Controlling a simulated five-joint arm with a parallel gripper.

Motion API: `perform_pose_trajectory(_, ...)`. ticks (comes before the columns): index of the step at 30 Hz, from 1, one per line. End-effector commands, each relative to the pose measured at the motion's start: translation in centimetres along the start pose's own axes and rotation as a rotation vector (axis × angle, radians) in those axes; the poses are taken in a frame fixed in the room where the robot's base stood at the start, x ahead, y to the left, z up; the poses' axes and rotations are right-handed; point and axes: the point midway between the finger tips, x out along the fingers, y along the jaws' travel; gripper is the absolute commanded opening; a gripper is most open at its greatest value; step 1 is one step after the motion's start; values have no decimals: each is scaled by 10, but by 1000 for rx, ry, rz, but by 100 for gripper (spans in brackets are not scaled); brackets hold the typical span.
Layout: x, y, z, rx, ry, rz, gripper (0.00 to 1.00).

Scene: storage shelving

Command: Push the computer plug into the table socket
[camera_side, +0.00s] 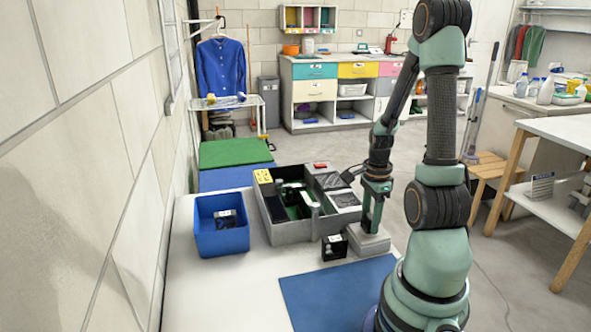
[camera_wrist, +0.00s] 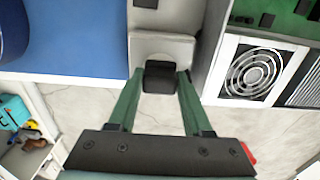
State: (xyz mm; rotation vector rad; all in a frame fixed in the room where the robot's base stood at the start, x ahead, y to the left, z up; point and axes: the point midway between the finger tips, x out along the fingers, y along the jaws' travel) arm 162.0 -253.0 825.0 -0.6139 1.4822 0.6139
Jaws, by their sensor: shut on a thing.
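The black plug (camera_wrist: 160,77) is between the green fingertips of my gripper (camera_wrist: 160,82) in the wrist view. My gripper also shows in the side view (camera_side: 371,225), pointing down with its jaws shut on the plug. A pale grey block (camera_wrist: 178,45), which looks like the table socket, sits directly at the plug; it also shows below my gripper in the side view (camera_side: 368,244). A pale rounded part of the block shows beside the plug. The plug hides the contact area, so I cannot tell whether it is inside the socket.
The open grey computer case (camera_side: 290,236) stands left of the block, its fan (camera_wrist: 258,72) close to my right finger in the wrist view. A blue bin (camera_side: 221,240), a small black box (camera_side: 334,247) and a blue mat (camera_side: 338,290) are on the white table (camera_side: 225,295).

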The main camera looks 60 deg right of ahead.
Motion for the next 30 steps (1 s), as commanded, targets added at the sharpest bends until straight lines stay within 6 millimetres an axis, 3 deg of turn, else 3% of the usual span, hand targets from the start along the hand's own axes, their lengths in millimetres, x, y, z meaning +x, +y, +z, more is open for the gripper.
perform_pose_trajectory(8,5,0,0,0,0,1,1)
perform_pose_trajectory(9,5,0,0,0,0,0,61)
perform_pose_trajectory(11,5,0,0,0,0,0,84)
perform_pose_trajectory(23,2,0,0,0,0,-1,85)
perform_pose_trajectory(30,-26,-2,0,0,1,-7,85)
